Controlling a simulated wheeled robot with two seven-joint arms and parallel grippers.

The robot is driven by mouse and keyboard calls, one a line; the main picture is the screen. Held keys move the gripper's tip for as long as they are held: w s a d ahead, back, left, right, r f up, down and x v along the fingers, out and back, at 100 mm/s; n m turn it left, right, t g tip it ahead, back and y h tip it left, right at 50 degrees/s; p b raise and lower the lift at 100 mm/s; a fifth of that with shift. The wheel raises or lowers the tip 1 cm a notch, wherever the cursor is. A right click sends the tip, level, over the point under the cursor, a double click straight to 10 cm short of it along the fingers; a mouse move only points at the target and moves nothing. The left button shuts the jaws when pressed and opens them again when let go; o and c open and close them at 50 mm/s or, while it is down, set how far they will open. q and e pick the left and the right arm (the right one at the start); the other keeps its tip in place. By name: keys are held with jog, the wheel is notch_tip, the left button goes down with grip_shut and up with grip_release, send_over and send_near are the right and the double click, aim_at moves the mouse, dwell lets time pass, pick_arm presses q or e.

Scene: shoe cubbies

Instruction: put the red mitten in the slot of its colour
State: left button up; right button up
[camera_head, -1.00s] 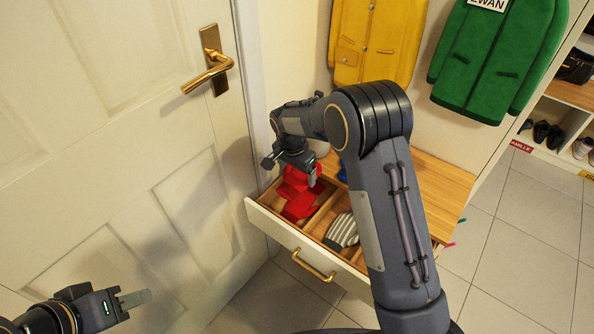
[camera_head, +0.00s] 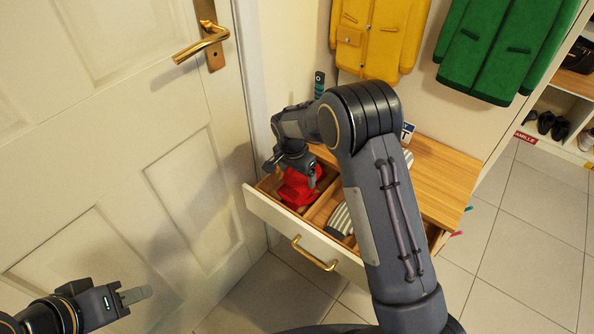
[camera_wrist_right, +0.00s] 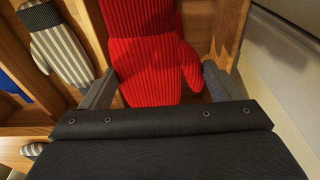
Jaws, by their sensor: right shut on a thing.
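The red mitten (camera_head: 299,190) is in the left part of the open drawer (camera_head: 283,224) in the head view. It also shows in the right wrist view (camera_wrist_right: 150,60), with ribbed knit and a thumb on the right. My right gripper (camera_wrist_right: 158,88) has one finger on each side of the mitten and is shut on it. In the head view, my right gripper (camera_head: 295,168) reaches down over the drawer. My left gripper (camera_head: 132,295) is low at the left, in front of the door, far from the mitten; its finger gap cannot be made out. No slot marked red is clearly visible.
A grey-striped mitten (camera_head: 341,221) lies in the neighbouring drawer compartment, past a wooden divider. The wooden bench top (camera_head: 440,180) is behind, partly hidden by my right arm. A white door (camera_head: 110,150) stands left. Yellow (camera_head: 372,35) and green (camera_head: 500,45) coats hang above. Shoe cubbies (camera_head: 560,110) are at right.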

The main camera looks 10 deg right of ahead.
jog(key=shift+f+b, duration=1.55)
jog(key=shift+f, duration=1)
jog(key=o, duration=0.8)
jog(key=r, duration=0.2)
jog(key=r+p, duration=0.1)
jog(key=r, duration=0.2)
jog(key=a+r+p, duration=0.1)
jog(key=r, duration=0.1)
jog(key=shift+s+r, duration=0.35)
jog(key=shift+r, duration=0.05)
jog(key=shift+d, duration=0.1)
